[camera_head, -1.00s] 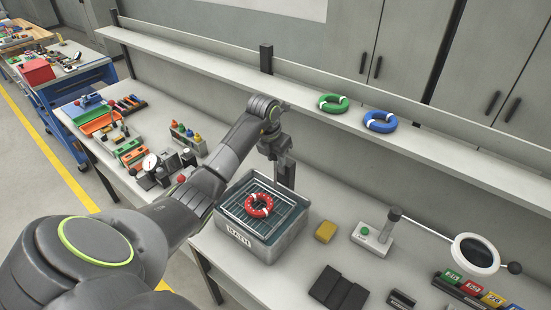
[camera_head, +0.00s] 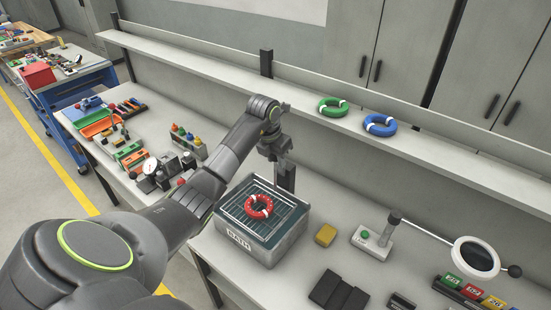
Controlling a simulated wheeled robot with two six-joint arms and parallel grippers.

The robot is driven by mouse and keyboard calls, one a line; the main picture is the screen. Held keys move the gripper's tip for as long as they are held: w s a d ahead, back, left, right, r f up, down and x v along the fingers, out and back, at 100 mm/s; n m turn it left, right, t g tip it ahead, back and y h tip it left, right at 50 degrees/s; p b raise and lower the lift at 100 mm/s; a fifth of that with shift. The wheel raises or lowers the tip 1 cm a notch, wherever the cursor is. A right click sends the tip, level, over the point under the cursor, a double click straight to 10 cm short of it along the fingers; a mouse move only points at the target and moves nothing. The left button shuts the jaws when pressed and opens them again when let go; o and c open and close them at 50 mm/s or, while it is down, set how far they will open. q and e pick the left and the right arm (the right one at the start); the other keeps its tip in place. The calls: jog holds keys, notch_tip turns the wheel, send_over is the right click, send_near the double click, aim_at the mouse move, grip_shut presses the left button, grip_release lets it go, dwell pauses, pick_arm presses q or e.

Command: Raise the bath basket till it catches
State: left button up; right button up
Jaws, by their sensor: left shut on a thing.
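The grey bath tank (camera_head: 266,256), labelled BATH, stands on the bench. Its wire basket (camera_head: 238,207) shows at the level of the tank's opening. A red ring with white bands (camera_head: 259,207) lies on the basket. My left gripper (camera_head: 280,168) is at the back of the tank, beside a dark upright post (camera_head: 286,178). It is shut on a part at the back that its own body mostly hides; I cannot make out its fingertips. Whether the basket is caught cannot be seen. My right gripper is not in view.
Green (camera_head: 333,107) and blue (camera_head: 380,125) rings lie on the shelf above. Tools crowd the bench at left.

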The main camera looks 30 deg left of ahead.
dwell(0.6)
pick_arm(q)
jog(key=o, duration=0.8)
jog(key=shift+o, duration=0.2)
jog(key=v, duration=0.1)
jog(key=p+v, duration=0.1)
jog(key=v, duration=0.1)
jog(key=shift+w+r, duration=0.2)
jog(key=shift+w, duration=0.2)
jog(key=shift+w+v, duration=0.2)
jog(key=shift+v, duration=0.55)
jog(key=shift+w+v, duration=0.15)
jog(key=shift+v, duration=0.6)
jog(key=shift+w+v, duration=0.2)
jog(key=shift+v, duration=0.55)
jog(key=shift+r, duration=0.15)
